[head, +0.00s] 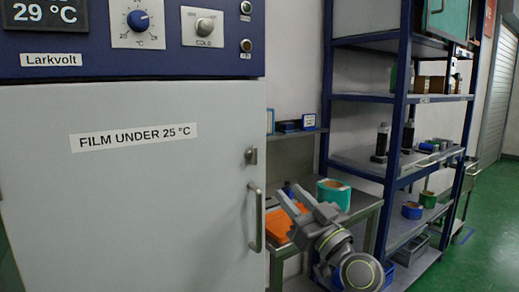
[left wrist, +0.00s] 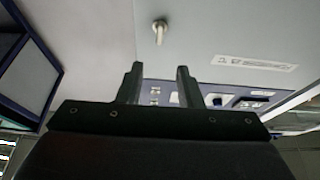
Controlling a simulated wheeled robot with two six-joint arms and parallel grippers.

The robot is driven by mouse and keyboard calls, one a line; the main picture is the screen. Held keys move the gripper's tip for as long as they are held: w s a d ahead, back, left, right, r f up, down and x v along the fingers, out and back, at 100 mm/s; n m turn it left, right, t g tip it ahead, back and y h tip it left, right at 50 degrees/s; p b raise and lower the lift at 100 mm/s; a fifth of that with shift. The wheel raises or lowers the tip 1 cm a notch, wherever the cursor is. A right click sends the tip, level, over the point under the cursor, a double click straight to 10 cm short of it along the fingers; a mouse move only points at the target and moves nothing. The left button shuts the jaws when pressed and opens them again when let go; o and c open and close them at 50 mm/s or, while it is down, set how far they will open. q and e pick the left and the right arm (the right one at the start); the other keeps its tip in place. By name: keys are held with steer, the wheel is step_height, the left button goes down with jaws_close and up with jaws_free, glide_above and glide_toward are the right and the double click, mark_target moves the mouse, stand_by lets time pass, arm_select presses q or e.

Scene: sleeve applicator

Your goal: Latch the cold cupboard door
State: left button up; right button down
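The cold cupboard door (head: 140,210) is a large pale grey panel labelled "FILM UNDER 25 °C". It looks closed or nearly so; I cannot tell whether a small gap remains. A small metal latch (head: 252,156) sits at its right edge, above a vertical bar handle (head: 256,218). The latch (left wrist: 159,31) also shows in the left wrist view, beyond the fingertips and roughly in line with the space between them. My left gripper (head: 289,194) is open and empty, to the right of the handle and lower than the latch. My right gripper is not in view.
A blue control panel (head: 100,55) with dials and a display is above the door. A metal side table (head: 362,207) at the right carries an orange item (head: 279,224) and a green roll (head: 334,193). Blue-framed shelving (head: 393,130) stands further right. Green floor (head: 492,215) is open beyond.

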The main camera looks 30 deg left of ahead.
mark_target(256, 156)
arm_select(q)
steer(key=p+x, duration=1.1)
steer(key=x, duration=0.1)
steer(key=shift+w+a+r, duration=0.15)
steer(key=shift+w+r, duration=0.05)
steer(key=shift+r, duration=0.05)
steer(key=shift+w+a+r+p, duration=0.1)
steer(key=shift+w+a+p, duration=0.1)
steer(key=shift+a+p, duration=0.25)
steer(key=shift+w+a+p, duration=0.15)
steer(key=shift+a+p, duration=0.3)
jaws_close()
